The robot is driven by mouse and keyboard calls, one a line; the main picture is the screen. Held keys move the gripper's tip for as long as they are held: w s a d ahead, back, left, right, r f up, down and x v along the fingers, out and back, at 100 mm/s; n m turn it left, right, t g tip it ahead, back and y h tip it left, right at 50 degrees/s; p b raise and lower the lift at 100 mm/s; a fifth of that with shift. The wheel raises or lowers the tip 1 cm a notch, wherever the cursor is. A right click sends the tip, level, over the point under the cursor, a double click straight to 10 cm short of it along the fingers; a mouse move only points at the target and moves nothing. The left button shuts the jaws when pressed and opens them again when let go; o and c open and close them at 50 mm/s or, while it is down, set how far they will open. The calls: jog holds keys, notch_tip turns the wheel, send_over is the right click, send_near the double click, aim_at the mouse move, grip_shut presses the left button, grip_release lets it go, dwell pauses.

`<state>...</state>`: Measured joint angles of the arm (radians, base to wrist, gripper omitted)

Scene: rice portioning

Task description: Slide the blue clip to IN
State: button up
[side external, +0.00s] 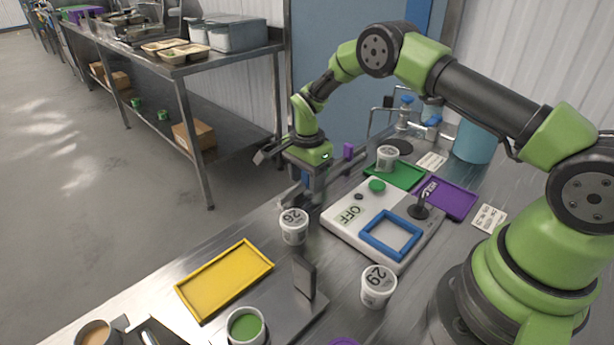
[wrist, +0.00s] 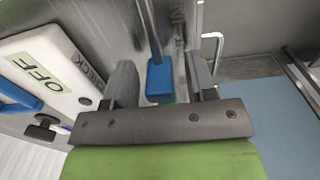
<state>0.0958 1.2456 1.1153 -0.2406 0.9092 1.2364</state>
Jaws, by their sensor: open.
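The blue clip (wrist: 160,80) shows in the wrist view as a small blue block with a thin upright part, lying between my open fingers with space on both sides. In the side view a bit of blue (side external: 305,177) shows below my wrist, mostly hidden by my gripper (side external: 307,190). My gripper (wrist: 160,77) is open around the clip and I see no finger closed on it.
A white panel marked OFF (side external: 352,213), with a green button, a black lever and a blue frame (side external: 390,235), stands beside my gripper. A purple block (side external: 348,151) is behind it. Cups 26 (side external: 293,227) and 29 (side external: 378,287) and a yellow tray (side external: 203,312) are nearer.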

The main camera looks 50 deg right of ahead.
aim_at(293, 190)
grip_shut()
jog(key=shift+a, duration=2.1)
grip_release()
jog(key=shift+d, duration=0.1)
notch_tip(293, 190, up, 10)
